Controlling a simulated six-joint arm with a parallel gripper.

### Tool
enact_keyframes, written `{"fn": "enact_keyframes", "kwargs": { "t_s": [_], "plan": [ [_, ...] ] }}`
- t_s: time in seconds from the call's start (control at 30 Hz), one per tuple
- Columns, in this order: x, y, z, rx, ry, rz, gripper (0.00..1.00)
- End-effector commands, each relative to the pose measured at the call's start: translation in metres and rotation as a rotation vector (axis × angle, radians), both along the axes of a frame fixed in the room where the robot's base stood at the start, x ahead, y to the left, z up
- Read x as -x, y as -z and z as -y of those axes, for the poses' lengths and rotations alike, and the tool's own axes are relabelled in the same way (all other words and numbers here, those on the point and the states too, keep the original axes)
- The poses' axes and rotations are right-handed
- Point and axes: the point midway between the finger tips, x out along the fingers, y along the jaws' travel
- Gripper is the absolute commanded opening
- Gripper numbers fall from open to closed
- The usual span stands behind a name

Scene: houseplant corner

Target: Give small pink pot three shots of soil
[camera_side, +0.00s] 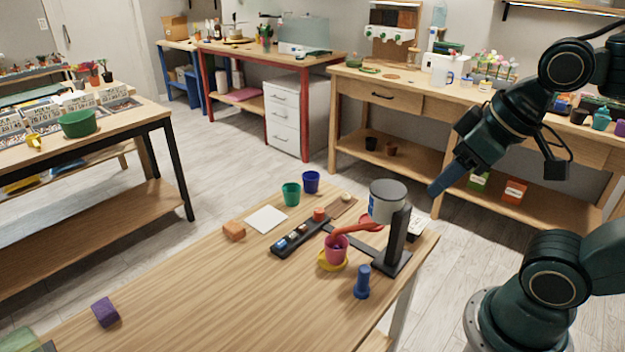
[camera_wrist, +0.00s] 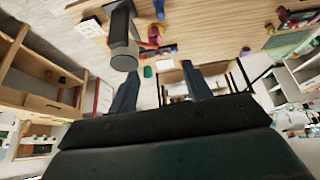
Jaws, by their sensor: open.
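The small pink pot (camera_side: 336,249) stands upright on a yellow saucer (camera_side: 328,267) on the wooden table. A red spout or lever (camera_side: 352,229) of the dispenser extends over it, and the pot's contents cannot be made out. The dispenser has a dark stand (camera_side: 396,238) and a pale canister with a grey top (camera_side: 386,203). The canister also shows in the wrist view (camera_wrist: 124,58). My gripper (camera_side: 435,189) is in the air to the right of the canister, apart from it. In the wrist view its two blue fingers (camera_wrist: 160,88) are spread with nothing between them.
A blue peg-like object (camera_side: 362,282) stands near the dispenser's base. Green (camera_side: 291,194) and dark blue (camera_side: 311,182) pots stand behind. A black tray (camera_side: 299,236), a white card (camera_side: 267,219) and an orange block (camera_side: 234,230) lie left. The table's left-front area is mostly clear.

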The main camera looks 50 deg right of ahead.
Motion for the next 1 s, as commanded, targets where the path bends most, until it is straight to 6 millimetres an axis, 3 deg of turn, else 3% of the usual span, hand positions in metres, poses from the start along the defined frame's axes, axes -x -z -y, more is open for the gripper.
{"fn": "enact_keyframes", "kwargs": {
  "t_s": [0.13,0.17,0.4,1.0],
  "plan": [
    [0.0,0.0,0.0,0.0,0.0,0.0,0.49],
    [0.0,0.0,0.0,0.0,0.0,0.0,0.46],
    [0.0,0.0,0.0,0.0,0.0,0.0,0.0],
    [0.0,0.0,0.0,0.0,0.0,0.0,0.0]
  ]
}}
